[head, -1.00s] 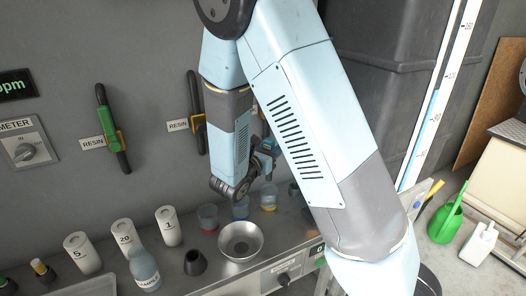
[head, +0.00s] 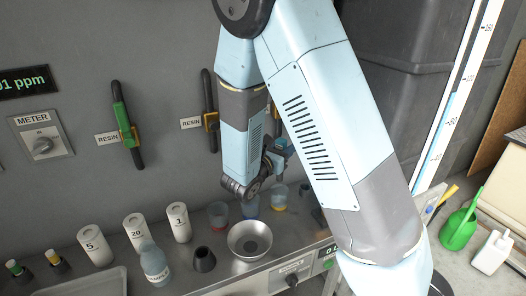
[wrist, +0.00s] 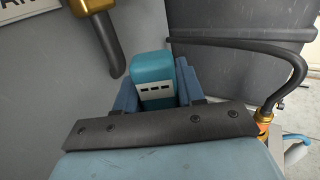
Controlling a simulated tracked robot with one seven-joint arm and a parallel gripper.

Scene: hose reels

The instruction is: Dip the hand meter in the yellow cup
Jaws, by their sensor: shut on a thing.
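The teal hand meter (wrist: 154,82), with a pale strip of dark marks, stands between the blue fingers of my gripper (wrist: 157,88) in the wrist view. My gripper is shut on it. In the head view my gripper (head: 277,155) is partly hidden by my arm, and I cannot make out the meter clearly. The yellow cup (head: 279,198), a clear cup with yellow at its bottom, stands on the metal bench, below the gripper in the picture. I cannot tell the height between them. The cup does not show in the wrist view.
A blue cup (head: 251,208) and a red cup (head: 218,215) stand left of the yellow one. Resin valves (head: 126,135) stick out from the wall.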

